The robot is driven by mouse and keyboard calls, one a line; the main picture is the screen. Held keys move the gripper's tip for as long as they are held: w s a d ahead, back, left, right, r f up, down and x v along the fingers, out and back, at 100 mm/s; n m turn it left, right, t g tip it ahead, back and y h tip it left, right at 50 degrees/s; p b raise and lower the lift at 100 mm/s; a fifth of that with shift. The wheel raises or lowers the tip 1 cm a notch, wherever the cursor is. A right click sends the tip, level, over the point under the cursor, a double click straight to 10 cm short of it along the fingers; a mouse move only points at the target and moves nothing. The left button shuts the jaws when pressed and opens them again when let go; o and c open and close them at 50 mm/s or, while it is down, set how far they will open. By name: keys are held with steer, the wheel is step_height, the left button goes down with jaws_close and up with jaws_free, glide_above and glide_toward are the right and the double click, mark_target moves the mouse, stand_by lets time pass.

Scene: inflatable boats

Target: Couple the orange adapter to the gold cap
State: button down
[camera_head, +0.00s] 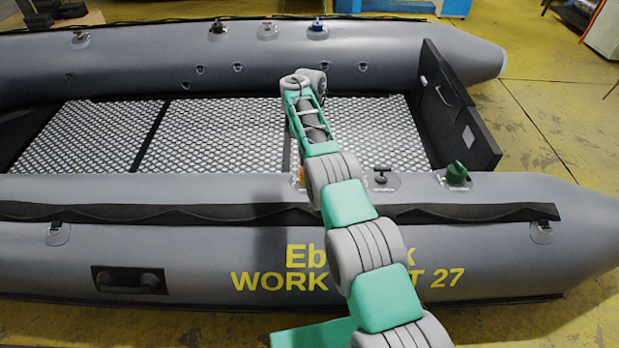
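A small orange piece (302,174) shows on top of the near tube, just left of my arm. It may be the orange adapter. My arm covers part of it, so its shape and whether it is held cannot be told. I cannot pick out a gold cap in this view. My arm reaches up from the bottom right, across the near tube and over the boat's floor. Its far visible part has grey rounded joints. No gripper fingers can be made out.
A grey inflatable boat (180,240) fills the view. A black fitting (381,176) and a green fitting (456,173) stand on its near tube, right of my arm. Dark (218,27), pale (268,30) and blue (318,27) fittings sit on the far tube. The patterned floor (200,135) looks clear.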

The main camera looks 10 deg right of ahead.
steer(key=c, duration=0.9)
jaws_free()
steer(key=r+p, duration=0.2)
steer(key=w+r+p, duration=0.1)
steer(key=r+p, duration=0.1)
steer(key=r, duration=0.1)
steer(key=r+p, duration=0.2)
steer(key=p, duration=0.1)
steer(key=shift+w+d+r, duration=0.15)
steer(key=shift+w+r, duration=0.1)
steer(key=shift+r, duration=0.1)
